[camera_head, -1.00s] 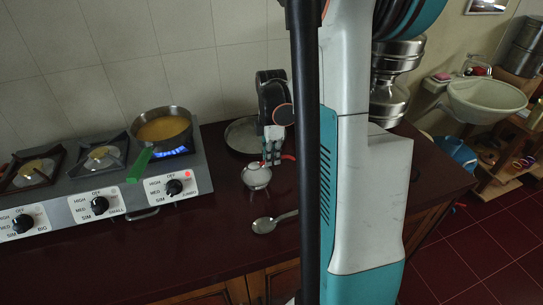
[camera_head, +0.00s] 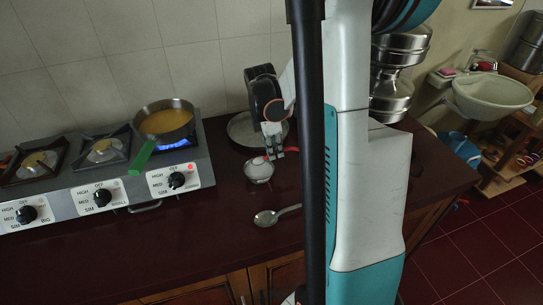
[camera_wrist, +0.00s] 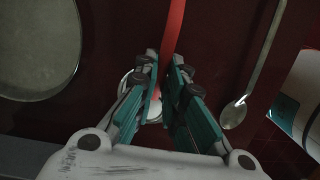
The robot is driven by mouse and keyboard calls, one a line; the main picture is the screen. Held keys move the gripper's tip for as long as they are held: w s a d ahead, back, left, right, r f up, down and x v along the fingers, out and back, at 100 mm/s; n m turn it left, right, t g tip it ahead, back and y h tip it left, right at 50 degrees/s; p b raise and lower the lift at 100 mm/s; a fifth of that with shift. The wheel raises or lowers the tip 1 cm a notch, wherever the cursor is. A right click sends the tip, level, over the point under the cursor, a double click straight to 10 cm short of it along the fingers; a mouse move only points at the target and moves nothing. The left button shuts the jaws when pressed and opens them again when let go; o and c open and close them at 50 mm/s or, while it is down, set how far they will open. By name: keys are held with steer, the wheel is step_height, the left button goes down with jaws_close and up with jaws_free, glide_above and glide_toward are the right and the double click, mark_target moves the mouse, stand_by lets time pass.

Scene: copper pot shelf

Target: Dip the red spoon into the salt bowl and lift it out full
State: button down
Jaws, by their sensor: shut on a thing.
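My gripper (camera_head: 273,153) is just above and beside the small metal salt bowl (camera_head: 259,177), which has white salt showing inside. In the wrist view my gripper (camera_wrist: 163,68) has its fingers closed around the red spoon (camera_wrist: 173,30). The spoon's red handle runs up out of the top of that view. Its lower end points down between the fingers towards the salt bowl (camera_wrist: 127,84), which is mostly covered by the fingers. I cannot tell how deep the spoon's tip is in the salt.
A metal spoon (camera_head: 268,217) lies on the dark red counter in front of the bowl. A round metal plate (camera_head: 240,127) is behind it. The stove (camera_head: 185,160) with a pan (camera_head: 163,121) over a blue flame stands to the left. Counter left of the spoon is clear.

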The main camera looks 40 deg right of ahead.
stand_by(0.3)
steer(key=shift+t+y, duration=0.3)
steer(key=shift+y, duration=0.4)
steer(key=shift+f, duration=0.1)
steer(key=shift+s+d+f+b, duration=0.1)
steer(key=shift+d+f+b, duration=0.1)
steer(key=shift+f+b, duration=0.15)
